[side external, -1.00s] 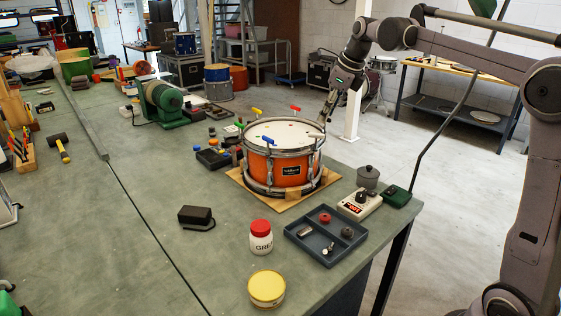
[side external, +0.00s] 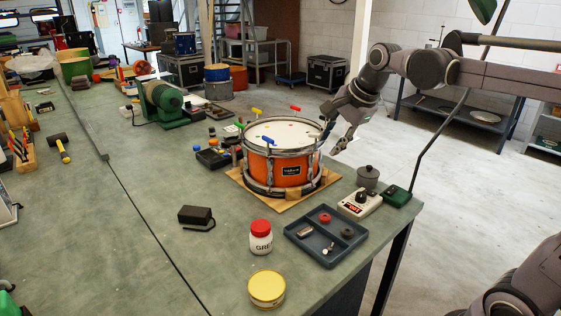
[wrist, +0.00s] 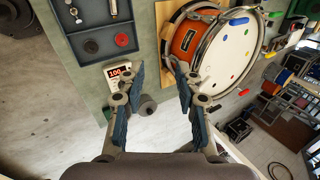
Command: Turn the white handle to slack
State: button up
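The orange snare drum (side external: 283,170) stands on a wooden board on the bench, with coloured T-handles around its rim. Yellow (side external: 256,110), red (side external: 295,107) and blue (side external: 267,141) handles show in the side view. I cannot make out a white handle there. My gripper (side external: 333,140) is open and empty, just right of the drum. In the wrist view its fingers (wrist: 161,82) are spread, the right one near the drum's edge.
A white box with a red display (side external: 359,203), a lidded grey pot (side external: 368,177) and a parts tray (side external: 312,256) stand near the drum. A red-lidded jar (side external: 261,238) and a yellow tin (side external: 266,287) are in front. Open floor lies right of the bench.

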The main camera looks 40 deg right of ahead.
aim_at(316, 139)
jog(key=s+a+f+n+t, duration=0.1)
jog(key=s+a+f+n, duration=0.5)
jog(key=n, duration=0.8)
jog(key=shift+s+f+n, duration=0.3)
jog(key=shift+s+f, duration=0.9)
jog(key=shift+s, duration=1.15)
jog(key=shift+c, duration=0.3)
jog(key=shift+w, duration=0.1)
jog(key=c, duration=0.5)
jog(key=w+d+r+m, duration=0.1)
jog(key=w+r, duration=0.1)
jog(key=w, duration=0.1)
jog(key=w+d+r+m+g+h, duration=0.1)
jog(key=w+d+r, duration=0.1)
jog(key=w+r, duration=0.1)
jog(key=w+d+r+m+g, duration=0.1)
jog(key=w+r, duration=0.2)
jog(key=shift+w+d+r+h, duration=0.2)
jog(key=shift+w+r+h, duration=0.05)
jog(key=shift+w+h, duration=0.05)
grip_shut()
jog(key=w+d+r+m+g+h, duration=0.25)
jog(key=w+d+r, duration=0.2)
jog(key=w, duration=0.35)
jog(key=w+d+f+m, duration=0.1)
jog(key=w+d+f, duration=0.4)
jog(key=f, duration=0.5)
jog(key=shift+d+y, duration=0.35)
jog(key=shift+d, duration=0.5)
